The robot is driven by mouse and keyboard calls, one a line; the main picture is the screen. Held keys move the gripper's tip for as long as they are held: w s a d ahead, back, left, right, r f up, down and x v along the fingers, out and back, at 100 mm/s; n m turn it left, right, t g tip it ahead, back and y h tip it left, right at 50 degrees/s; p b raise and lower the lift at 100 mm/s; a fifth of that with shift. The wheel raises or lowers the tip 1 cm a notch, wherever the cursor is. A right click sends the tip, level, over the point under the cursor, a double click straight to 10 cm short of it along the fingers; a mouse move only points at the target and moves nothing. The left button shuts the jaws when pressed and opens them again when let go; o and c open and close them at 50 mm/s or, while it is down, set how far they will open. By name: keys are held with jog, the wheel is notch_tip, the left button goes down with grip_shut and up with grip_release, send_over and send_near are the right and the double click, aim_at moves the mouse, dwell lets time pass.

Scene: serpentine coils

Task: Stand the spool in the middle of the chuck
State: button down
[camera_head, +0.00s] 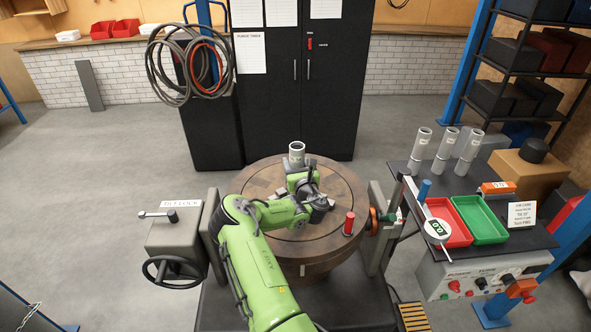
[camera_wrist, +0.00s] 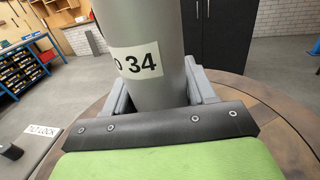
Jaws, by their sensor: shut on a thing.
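The spool (camera_wrist: 150,85) is a grey cylinder with a white label reading 34 in the wrist view. My gripper (camera_wrist: 158,92) is shut on it, with a grey finger on each side. In the head view the spool (camera_head: 297,153) shows upright, with its open top above my gripper (camera_head: 299,172). The chuck (camera_head: 262,186) is a large round brown table with ring lines. The spool stands over its far part, as seen in the head view. My gripper and arm hide the spool's lower end and the chuck's middle, so I cannot tell whether the spool touches the chuck.
A red upright piece (camera_head: 349,223) stands on the chuck's right side. Several similar grey tubes (camera_head: 444,148) stand on the black bench at right, near red (camera_head: 447,222) and green (camera_head: 479,219) trays. A handwheel box (camera_head: 174,238) is at left. A black cabinet (camera_head: 330,80) stands behind.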

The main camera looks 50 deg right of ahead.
jog(key=shift+f, duration=0.2)
jog(key=c, duration=0.8)
grip_release()
jog(key=shift+f, duration=0.15)
jog(key=o, duration=0.4)
jog(key=shift+o, duration=0.2)
